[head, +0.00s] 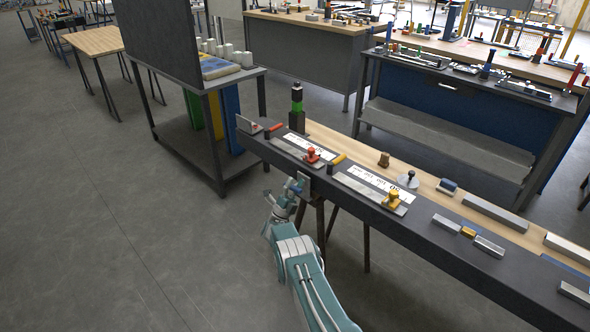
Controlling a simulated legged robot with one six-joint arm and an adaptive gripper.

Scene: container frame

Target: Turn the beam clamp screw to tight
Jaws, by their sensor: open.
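A long dark bench beam (425,243) runs from the middle of the head view to the lower right. On it are a red knob (311,156) on a metal plate and a yellow knob (393,198) on another plate. I cannot tell which fitting is the beam clamp screw; it may be hidden behind my gripper. My gripper (302,186) is at the beam's front side, below and left of the red knob. It is small in view, open, and I cannot tell whether it touches anything.
A green and black stack light (297,105) stands at the beam's far end. Small blocks, a brown knob (384,160) and grey bars (495,215) lie along the bench. A grey cart (190,150) stands behind left. The floor (110,240) at left is clear.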

